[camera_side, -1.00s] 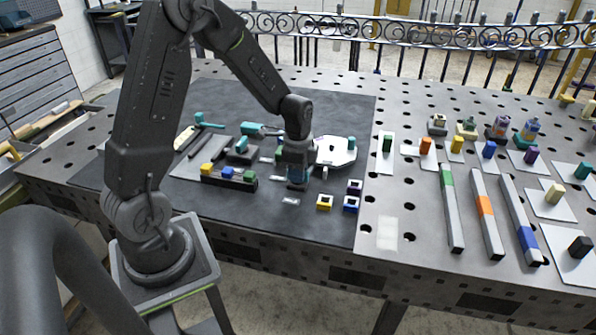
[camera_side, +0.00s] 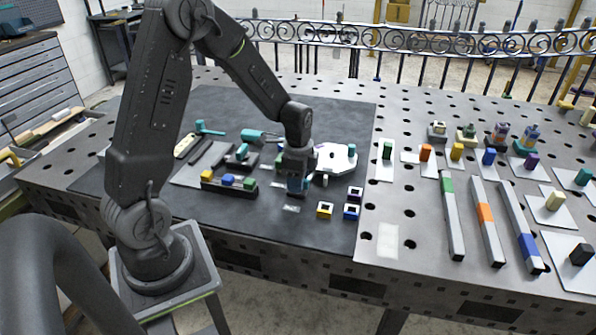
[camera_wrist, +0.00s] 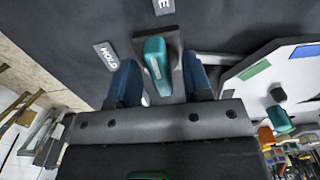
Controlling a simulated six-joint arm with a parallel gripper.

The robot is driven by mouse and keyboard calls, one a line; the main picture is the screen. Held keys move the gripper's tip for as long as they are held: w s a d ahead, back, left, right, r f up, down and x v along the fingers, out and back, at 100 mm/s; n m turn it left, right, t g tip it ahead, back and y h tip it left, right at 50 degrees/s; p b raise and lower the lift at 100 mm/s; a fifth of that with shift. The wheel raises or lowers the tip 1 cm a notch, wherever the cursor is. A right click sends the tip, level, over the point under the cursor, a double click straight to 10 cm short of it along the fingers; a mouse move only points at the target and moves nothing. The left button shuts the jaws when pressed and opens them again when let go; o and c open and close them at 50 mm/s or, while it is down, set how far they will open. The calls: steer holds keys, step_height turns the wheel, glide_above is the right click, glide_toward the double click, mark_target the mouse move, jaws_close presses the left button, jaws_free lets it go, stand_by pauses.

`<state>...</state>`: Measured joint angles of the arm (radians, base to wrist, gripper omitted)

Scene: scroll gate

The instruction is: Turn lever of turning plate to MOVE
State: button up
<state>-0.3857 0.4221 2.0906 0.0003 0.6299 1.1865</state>
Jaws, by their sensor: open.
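In the wrist view, a teal lever (camera_wrist: 155,58) sits on a narrow dark grey turning plate (camera_wrist: 174,50). My gripper (camera_wrist: 161,82) is open, with one blue finger on each side of the lever. Gaps show between the fingers and the lever. A HOLD label (camera_wrist: 106,55) lies left of the lever. Another label (camera_wrist: 164,7), cut off by the top edge so only an "E" shows, lies beyond the lever's far end. In the side view my gripper (camera_side: 297,186) is low over the dark mat and hides the lever.
A white plate (camera_side: 337,158) with coloured patches stands close right of my gripper, also in the wrist view (camera_wrist: 270,75). A black block row (camera_side: 229,186) is to the left. Small yellow (camera_side: 325,210) and blue (camera_side: 351,211) square pieces lie in front right.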

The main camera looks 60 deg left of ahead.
step_height(320, 180, up, 14)
stand_by(0.4)
steer(key=shift+f, duration=0.1)
steer(key=s+d+r+n+t, duration=0.2)
steer(key=s+d+r+n, duration=0.1)
steer(key=s+d, duration=0.4)
steer(key=s+d+r+n+t, duration=0.3)
steer(key=s+d+n, duration=0.3)
steer(key=s+d, duration=0.1)
steer(key=shift+s+r+t, duration=0.3)
steer(key=shift+s+r, duration=0.1)
steer(key=shift+s, duration=0.4)
steer(key=shift+o, duration=0.4)
steer(key=shift+d, duration=0.1)
